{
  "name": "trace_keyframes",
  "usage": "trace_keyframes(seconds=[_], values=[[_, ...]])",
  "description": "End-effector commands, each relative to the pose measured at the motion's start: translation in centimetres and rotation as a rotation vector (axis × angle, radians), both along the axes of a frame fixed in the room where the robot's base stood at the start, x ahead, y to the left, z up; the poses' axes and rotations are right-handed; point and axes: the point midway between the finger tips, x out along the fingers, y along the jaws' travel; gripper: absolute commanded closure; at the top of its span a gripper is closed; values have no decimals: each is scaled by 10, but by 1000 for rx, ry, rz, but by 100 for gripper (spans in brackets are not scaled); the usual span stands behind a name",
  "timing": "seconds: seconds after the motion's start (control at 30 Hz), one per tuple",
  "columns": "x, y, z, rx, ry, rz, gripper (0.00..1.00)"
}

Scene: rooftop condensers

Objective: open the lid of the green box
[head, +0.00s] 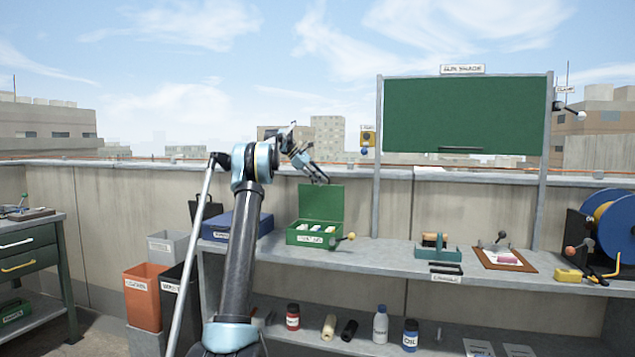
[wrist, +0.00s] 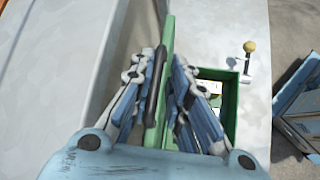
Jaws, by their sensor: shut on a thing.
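The green box (head: 292,239) stands on the grey bench with its lid (head: 320,205) raised about upright at the back. Several small pale and coloured items show inside it. My gripper (head: 321,180) comes down to the lid's top edge from above. In the wrist view my gripper (wrist: 162,72) is shut with the green lid (wrist: 167,40) edge-on between its fingers, next to a dark handle bar (wrist: 155,88). The box's open inside (wrist: 212,88) shows to the right, partly hidden by the fingers.
A yellow-knobbed lever (head: 347,238) stands just right of the box. A blue box (head: 250,225) stands to its left. A green tool holder (head: 438,252) and a brown board (head: 502,258) lie farther right. A wall (head: 345,215) runs close behind the bench.

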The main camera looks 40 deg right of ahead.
Motion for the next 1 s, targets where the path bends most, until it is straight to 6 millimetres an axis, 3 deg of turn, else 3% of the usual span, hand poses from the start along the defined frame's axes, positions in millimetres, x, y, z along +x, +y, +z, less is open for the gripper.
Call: trace_keyframes(seconds=[0.23, 0.27, 0.3, 0.33, 0.77, 1.0], values=[[1, 0, -1, -2, -4, 0, 100], [1, 0, -1, -2, -4, 0, 81], [1, 0, -1, -2, -4, 0, 72], [1, 0, -1, -2, -4, 0, 71], [4, 4, 4, -1, -1, 2, 71], [22, 27, 29, 0, -1, 2, 71]])
